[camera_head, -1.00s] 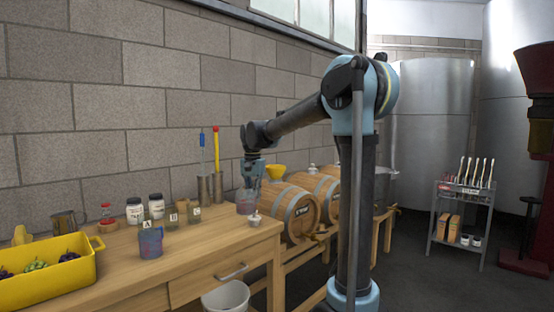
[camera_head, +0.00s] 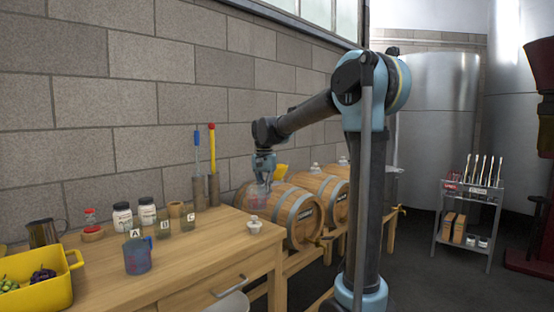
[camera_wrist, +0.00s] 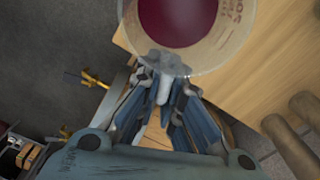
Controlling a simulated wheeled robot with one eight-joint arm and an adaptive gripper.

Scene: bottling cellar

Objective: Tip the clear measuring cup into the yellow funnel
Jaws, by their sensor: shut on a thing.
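The clear measuring cup (camera_head: 257,196) holds dark red liquid, which shows from above in the wrist view (camera_wrist: 178,22). My gripper (camera_head: 263,178) is shut on the cup's handle side; its fingers (camera_wrist: 163,88) meet the cup's near edge in the wrist view. The cup looks roughly upright, off the table's right end and in front of the nearest barrel. The yellow funnel (camera_head: 281,170) shows just right of my gripper, over the nearest barrel, partly hidden behind it. I cannot make out the funnel in the wrist view.
The nearest barrel (camera_head: 299,215) lies beside the wooden table (camera_head: 205,253). A yellow crate (camera_head: 45,290) is at left.

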